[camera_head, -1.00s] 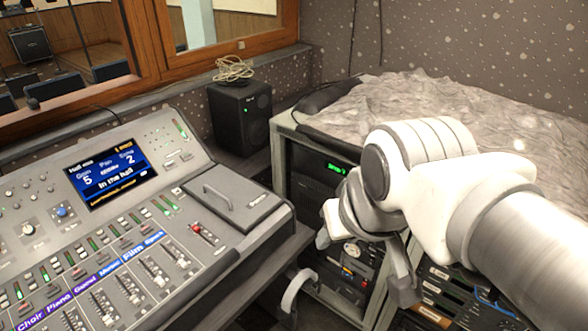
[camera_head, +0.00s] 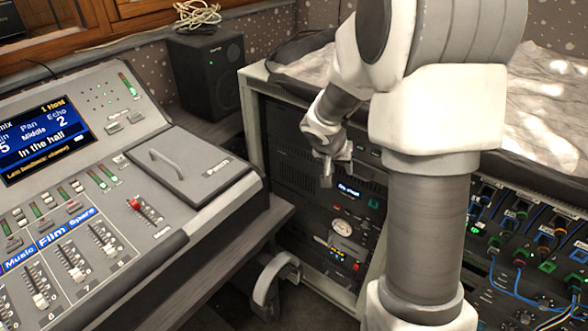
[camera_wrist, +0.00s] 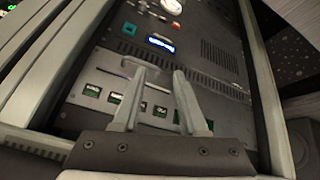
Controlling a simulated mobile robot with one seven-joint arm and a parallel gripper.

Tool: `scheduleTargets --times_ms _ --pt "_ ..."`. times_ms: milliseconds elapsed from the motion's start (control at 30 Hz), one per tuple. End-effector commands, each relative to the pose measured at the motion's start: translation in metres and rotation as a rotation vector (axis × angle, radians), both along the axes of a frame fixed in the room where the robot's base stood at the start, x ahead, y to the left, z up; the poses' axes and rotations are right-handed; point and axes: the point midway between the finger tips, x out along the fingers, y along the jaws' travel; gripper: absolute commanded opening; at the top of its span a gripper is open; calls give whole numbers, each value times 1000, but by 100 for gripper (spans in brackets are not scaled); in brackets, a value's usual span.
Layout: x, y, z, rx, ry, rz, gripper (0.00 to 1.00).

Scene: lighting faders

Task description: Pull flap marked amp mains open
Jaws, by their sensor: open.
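My gripper (camera_head: 337,172) is open in front of the equipment rack (camera_head: 255,130), near the front of its upper units. In the wrist view its two fingers (camera_wrist: 158,78) are apart and point at the rack front, with no object held between them. A grey panel (camera_wrist: 98,75) with a pale bar handle (camera_wrist: 128,66) and several small green-lit windows lies just beyond the fingers. I cannot read any "amp mains" marking, so I cannot tell whether this panel is that flap. The fingers hide part of it. Contact with the handle is not clear.
The mixing console (camera_head: 130,235) stands left, with a handled lid (camera_head: 200,180) on top. A black speaker (camera_head: 207,75) stands behind. A patch panel with cables (camera_head: 535,250) is at right.

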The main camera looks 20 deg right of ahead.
Motion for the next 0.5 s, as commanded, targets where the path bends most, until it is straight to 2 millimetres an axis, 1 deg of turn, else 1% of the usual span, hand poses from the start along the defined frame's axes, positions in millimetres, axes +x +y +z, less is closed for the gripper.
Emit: scheduleTargets --times_ms 33,67,100,167,200,267,300,400,500 --pt "9 -3 -44 13 9 -11 42" --pt "14 -4 -61 21 7 -20 42" --pt "20 -5 -85 35 7 -30 42" --pt "28 -7 -122 57 7 -44 42" --pt "32 -7 -145 73 7 -54 42" --pt "36 -6 -179 98 11 -66 42" --pt "38 -6 -201 115 14 -74 42" --pt "40 -4 -244 154 21 -93 42" --pt "39 -1 -273 182 27 -107 42"
